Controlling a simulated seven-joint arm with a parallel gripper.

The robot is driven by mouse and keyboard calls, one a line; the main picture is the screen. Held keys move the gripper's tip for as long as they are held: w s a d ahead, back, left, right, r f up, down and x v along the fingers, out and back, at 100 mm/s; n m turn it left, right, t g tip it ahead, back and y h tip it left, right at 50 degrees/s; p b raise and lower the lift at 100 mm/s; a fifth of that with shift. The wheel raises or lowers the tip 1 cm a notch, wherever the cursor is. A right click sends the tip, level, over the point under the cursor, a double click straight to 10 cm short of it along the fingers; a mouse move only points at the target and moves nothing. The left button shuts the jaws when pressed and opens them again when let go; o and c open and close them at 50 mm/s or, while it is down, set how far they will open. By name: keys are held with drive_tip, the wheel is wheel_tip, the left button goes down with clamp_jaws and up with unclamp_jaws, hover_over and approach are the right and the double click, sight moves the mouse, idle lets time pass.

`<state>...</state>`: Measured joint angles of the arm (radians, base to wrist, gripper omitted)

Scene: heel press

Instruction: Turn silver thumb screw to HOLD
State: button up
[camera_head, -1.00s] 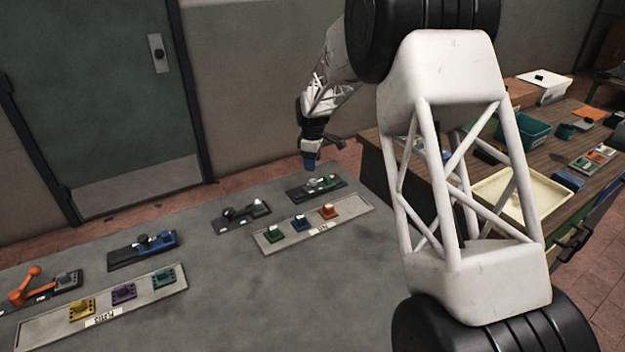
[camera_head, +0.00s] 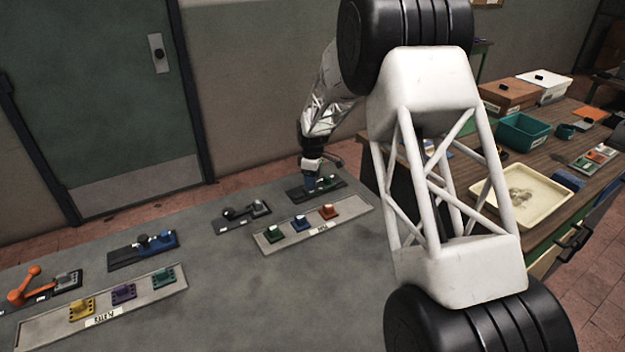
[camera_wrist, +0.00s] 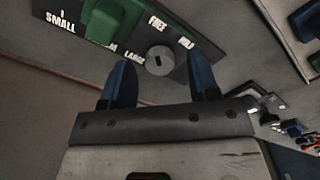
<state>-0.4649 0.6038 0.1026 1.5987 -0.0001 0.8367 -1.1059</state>
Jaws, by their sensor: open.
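The silver thumb screw (camera_wrist: 160,60) is a round grey knob with a small dark mark on its face, in the wrist view. It sits on a dark plate (camera_wrist: 205,68) next to a green block (camera_wrist: 112,18). FREE and HOLD are printed on the plate above and right of the screw; which word the mark points to I cannot tell. My gripper (camera_wrist: 159,62) is open, its blue fingertips on either side of the screw with gaps. In the head view my gripper (camera_head: 312,184) is low at the plate (camera_head: 334,188) and hides the screw.
A tray (camera_head: 265,243) with green, blue and orange blocks lies just in front of the plate. Another dark fixture (camera_head: 240,217) stands to its left, and a blue one (camera_head: 142,247) further left. The table between them is clear.

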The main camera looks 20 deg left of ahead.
drive_tip(key=shift+f, duration=0.4)
drive_tip(key=c, duration=0.9)
